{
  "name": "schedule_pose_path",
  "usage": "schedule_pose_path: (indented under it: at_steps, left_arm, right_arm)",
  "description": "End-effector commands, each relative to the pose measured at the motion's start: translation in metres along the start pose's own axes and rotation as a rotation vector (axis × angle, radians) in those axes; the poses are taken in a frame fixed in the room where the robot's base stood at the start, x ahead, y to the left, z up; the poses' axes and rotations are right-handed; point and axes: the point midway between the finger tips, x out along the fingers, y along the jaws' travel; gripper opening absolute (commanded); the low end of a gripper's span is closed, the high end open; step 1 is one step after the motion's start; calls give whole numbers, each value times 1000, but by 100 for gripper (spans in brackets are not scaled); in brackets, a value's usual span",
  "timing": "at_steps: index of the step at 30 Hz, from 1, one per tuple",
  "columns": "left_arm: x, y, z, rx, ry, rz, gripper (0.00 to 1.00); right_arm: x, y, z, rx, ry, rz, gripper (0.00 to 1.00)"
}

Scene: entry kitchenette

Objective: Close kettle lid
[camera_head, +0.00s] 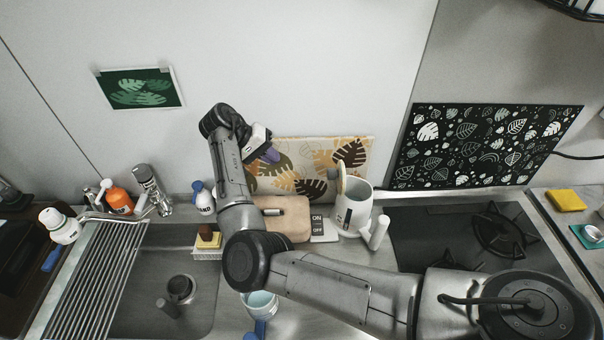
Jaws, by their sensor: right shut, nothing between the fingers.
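The white kettle (352,212) stands on the counter right of centre, left of the hob. Its handle (379,233) points toward the front right. Its lid (341,181) is open and stands upright at the left rear of the rim. My right arm crosses the front of the view and bends up to the left. My right gripper (270,156) is shut and empty, above the back of the counter, to the left of the kettle and apart from it. Its fingertips are small and dark purple. My left gripper is not in view.
A leaf-patterned board (352,153) leans on the wall behind the kettle. A beige toaster-like box (284,225) and an ON/OFF block (317,229) sit left of the kettle. The black hob (425,225) is at right. The sink (135,290) is at left, with bottles behind it. A light-blue cup (262,303) stands in front.

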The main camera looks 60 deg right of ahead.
Motion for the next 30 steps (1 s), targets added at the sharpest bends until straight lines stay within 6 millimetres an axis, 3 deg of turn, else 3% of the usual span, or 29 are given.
schedule_pose_path:
  at_steps: [4,10,24,30]
  left_arm:
    - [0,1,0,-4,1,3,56]
    - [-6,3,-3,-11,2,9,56]
    - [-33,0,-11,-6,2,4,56]
    - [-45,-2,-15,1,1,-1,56]
  right_arm:
    - [0,14,7,24,-41,83,0]
    - [13,17,12,18,-69,88,0]
    - [96,25,18,18,-68,87,0]
    - [113,42,19,19,-67,86,0]
